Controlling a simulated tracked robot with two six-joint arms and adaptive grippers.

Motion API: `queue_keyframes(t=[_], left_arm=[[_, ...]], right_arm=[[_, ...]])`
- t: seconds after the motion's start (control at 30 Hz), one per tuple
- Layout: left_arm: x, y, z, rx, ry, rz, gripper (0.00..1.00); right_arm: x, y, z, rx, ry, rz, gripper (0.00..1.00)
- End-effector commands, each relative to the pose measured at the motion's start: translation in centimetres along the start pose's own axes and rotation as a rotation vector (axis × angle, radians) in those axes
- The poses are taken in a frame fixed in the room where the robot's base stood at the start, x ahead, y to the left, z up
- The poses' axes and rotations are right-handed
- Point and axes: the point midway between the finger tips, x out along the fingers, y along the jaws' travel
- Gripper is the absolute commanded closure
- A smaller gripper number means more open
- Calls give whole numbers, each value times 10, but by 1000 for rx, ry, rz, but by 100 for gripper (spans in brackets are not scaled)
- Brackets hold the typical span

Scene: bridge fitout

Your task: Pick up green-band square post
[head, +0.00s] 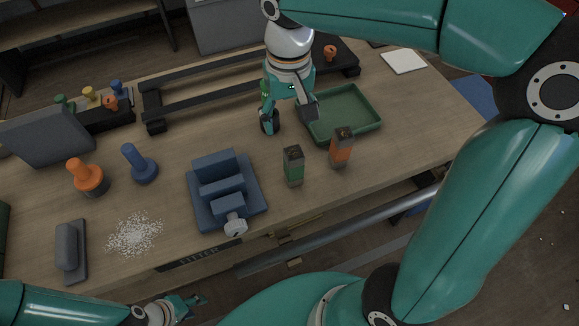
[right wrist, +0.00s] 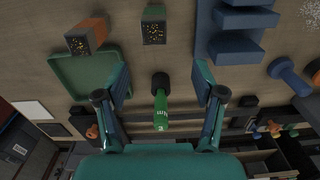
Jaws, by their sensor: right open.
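The green-band square post (head: 293,166) stands upright on the bench, between the blue stepped block and the orange-band square post (head: 341,147). In the right wrist view its dark speckled top (right wrist: 153,33) shows beyond the fingertips, with the orange-band post (right wrist: 85,38) to its left. My right gripper (head: 289,118) is open above the bench, behind the green-band post and apart from it. In the right wrist view my right gripper (right wrist: 161,78) has its fingers spread wide. My left gripper (head: 190,303) is low at the bottom edge; its jaws are too small to judge.
A green tray (head: 371,107) lies right of my right gripper. A green bottle with a dark end (right wrist: 161,110) appears between the fingers in the wrist view; its depth is unclear. The blue stepped block (head: 226,193) stands left of the post. Bench in front is clear.

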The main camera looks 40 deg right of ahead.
Motion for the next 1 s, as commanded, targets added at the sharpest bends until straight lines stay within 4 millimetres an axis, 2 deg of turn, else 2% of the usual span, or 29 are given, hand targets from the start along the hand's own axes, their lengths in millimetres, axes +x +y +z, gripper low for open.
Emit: queue_keyframes(t=[0.1,0.3,0.4,0.67,0.9,1.0], left_arm=[[2,-1,0,0,0,0,60],[4,-1,0,0,0,0,60],[4,-1,0,0,0,0,60],[2,-1,0,0,0,0,60],[0,0,0,0,0,0,60],[0,0,0,0,0,0,60]], right_arm=[[28,5,2,9,-6,3,31],[67,6,2,12,-5,2,31],[79,6,2,13,-2,2,31],[95,7,3,13,-3,1,31],[129,9,7,14,-4,1,31],[136,9,6,13,-2,1,31]])
